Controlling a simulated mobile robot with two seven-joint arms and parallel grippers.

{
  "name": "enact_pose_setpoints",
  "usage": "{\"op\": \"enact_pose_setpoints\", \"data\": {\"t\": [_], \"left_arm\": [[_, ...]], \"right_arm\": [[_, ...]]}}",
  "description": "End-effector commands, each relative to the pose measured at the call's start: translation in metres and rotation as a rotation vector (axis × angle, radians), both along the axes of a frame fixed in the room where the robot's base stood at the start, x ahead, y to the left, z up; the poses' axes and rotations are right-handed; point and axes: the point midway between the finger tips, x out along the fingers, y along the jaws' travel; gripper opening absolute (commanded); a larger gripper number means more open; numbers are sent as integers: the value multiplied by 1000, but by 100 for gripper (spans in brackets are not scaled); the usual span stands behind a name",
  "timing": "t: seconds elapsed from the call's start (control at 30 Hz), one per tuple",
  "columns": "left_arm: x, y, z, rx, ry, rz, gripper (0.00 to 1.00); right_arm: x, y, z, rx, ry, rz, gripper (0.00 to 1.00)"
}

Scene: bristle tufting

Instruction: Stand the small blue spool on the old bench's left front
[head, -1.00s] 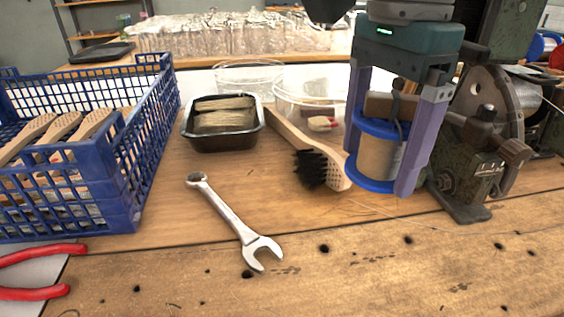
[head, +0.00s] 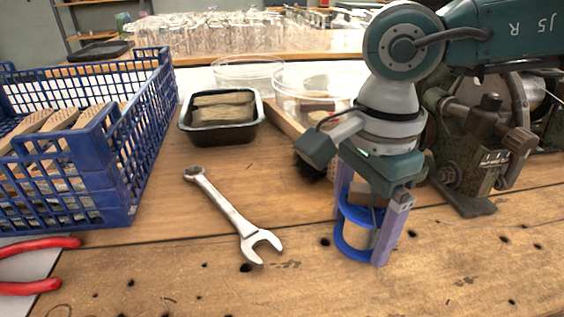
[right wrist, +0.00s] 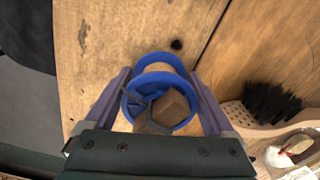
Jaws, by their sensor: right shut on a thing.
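The small blue spool (head: 357,238) has blue flanges and a pale winding. My right gripper (head: 364,232) is shut on it, one purple finger on each side. The spool is roughly upright, low over the front part of the old bench (head: 150,285), right of the wrench. I cannot tell whether its lower flange touches the wood. In the right wrist view the spool (right wrist: 158,62) shows from above between the fingers, with a brown block over its middle. My left gripper is not in view.
A wrench (head: 228,212) lies left of the spool. Red-handled pliers (head: 40,287) lie at the far left, below a blue crate (head: 105,165). A black tray (head: 222,135), a brush (right wrist: 268,105) and a green machine (head: 470,170) stand behind.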

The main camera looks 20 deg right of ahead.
Motion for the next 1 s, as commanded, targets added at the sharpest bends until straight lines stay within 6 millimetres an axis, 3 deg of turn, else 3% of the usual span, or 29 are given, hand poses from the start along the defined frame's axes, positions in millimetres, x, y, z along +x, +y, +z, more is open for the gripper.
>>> {"op": "enact_pose_setpoints", "data": {"t": [0.1, 0.13, 0.2, 0.57, 1.0], "left_arm": [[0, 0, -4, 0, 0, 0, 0], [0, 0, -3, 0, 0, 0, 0], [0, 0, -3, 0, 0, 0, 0], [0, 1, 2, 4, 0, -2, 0], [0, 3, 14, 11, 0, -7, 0]], "right_arm": [[0, 0, -4, 0, 0, 0, 29], [0, 0, -3, 0, 0, 0, 91], [0, 0, -2, 0, 0, 0, 99], [1, 0, 6, 1, -1, -1, 100], [1, 0, 97, 1, -3, 1, 100]]}}
